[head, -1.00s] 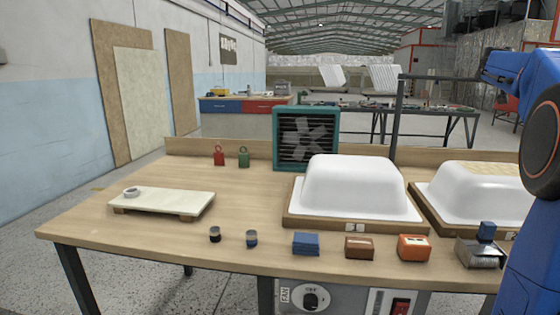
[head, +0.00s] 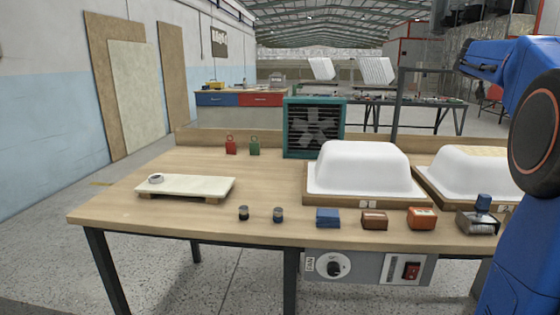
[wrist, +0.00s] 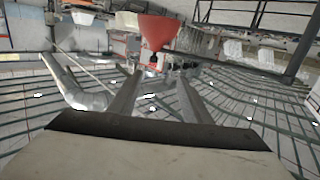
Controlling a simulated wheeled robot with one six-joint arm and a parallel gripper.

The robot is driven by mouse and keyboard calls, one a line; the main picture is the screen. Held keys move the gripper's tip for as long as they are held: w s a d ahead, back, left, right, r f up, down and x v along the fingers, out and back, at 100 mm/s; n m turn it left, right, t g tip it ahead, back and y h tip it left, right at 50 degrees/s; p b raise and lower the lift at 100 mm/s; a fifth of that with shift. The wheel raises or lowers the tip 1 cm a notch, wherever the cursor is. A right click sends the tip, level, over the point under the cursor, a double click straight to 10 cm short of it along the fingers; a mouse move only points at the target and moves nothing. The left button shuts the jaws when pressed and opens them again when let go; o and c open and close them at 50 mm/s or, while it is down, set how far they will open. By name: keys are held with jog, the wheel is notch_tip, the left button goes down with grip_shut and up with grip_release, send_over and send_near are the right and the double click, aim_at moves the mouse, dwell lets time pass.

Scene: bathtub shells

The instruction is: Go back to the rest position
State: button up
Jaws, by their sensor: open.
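My gripper shows in the wrist view (wrist: 156,82) with its two grey fingers apart and nothing between them. It is out of the head view, where only my blue arm shows at the right. The workbench (head: 140,205) stands in front of me, and no part of my gripper is seen touching it. A white bathtub shell (head: 365,168) sits on a wooden base on the bench. A second white shell (head: 450,180) is at the right, partly hidden by my arm.
A teal fan heater (head: 314,128) stands behind the first shell. Red (head: 231,146) and green (head: 255,147) weights are left of it. Several small items line the front edge. Floor left is clear.

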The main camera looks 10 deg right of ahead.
jog(key=s+a+f+n+g+y, duration=0.1)
jog(key=s+a+f+n+y, duration=0.2)
jog(key=s+a+f, duration=1)
jog(key=s+a+f+n+g+y, duration=0.2)
jog(key=s+a+f+n+y, duration=0.2)
jog(key=s+a+f, duration=0.9)
jog(key=s+a+f+n+g+y, duration=0.1)
jog(key=s+a+f+n+y, duration=0.3)
jog(key=a+f, duration=1.7)
jog(key=s+a+y, duration=0.2)
jog(key=s+y, duration=0.1)
jog(key=s, duration=0.5)
jog(key=shift+s+f+g, duration=0.15)
jog(key=shift+s+g, duration=0.15)
jog(key=shift+s, duration=0.1)
